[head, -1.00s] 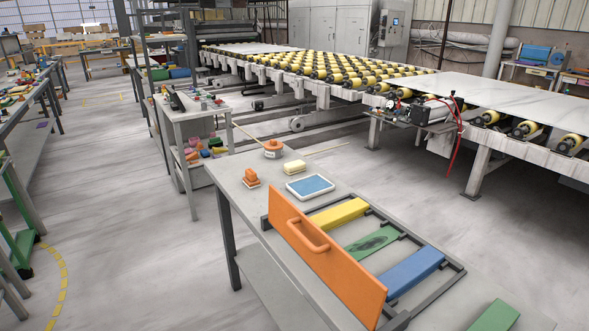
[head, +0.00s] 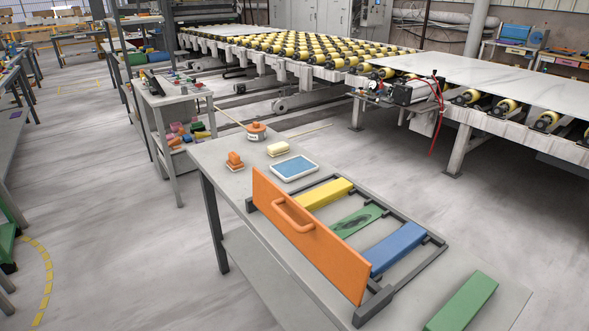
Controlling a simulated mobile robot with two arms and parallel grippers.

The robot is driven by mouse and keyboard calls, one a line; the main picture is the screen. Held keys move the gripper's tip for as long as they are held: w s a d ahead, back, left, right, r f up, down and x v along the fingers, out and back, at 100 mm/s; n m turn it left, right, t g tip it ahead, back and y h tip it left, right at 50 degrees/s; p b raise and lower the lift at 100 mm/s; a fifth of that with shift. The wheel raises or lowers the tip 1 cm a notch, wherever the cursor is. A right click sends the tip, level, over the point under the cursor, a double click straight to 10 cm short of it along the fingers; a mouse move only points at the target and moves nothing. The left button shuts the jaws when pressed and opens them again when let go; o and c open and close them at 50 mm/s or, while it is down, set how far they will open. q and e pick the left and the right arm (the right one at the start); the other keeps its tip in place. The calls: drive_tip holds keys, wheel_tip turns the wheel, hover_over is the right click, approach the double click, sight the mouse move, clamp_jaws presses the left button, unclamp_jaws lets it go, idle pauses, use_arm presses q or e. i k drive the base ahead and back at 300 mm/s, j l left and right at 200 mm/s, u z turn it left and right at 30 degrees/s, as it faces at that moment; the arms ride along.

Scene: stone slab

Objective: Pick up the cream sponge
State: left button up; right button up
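A small cream sponge (head: 277,149) lies on the far part of the grey table (head: 300,303). Nothing covers the sponge. Neither of my grippers shows in the head view.
On the table an upright orange panel with a handle (head: 308,235) stands along a dark frame holding yellow (head: 325,193), green (head: 356,222) and blue (head: 397,247) bars. A green block (head: 462,302) lies at the near right. A roller conveyor (head: 310,50) runs behind; open floor lies left.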

sight(276, 150)
drive_tip(key=z, duration=0.35)
drive_tip(key=i+j+z, duration=0.1)
drive_tip(key=z, duration=0.25)
drive_tip(key=j+z, duration=0.15)
drive_tip(key=z, duration=0.15)
drive_tip(key=i+j+z, duration=0.2)
drive_tip(key=j+z, duration=0.25)
drive_tip(key=j, duration=0.45)
drive_tip(key=j+z, duration=0.5)
drive_tip(key=j, duration=0.4)
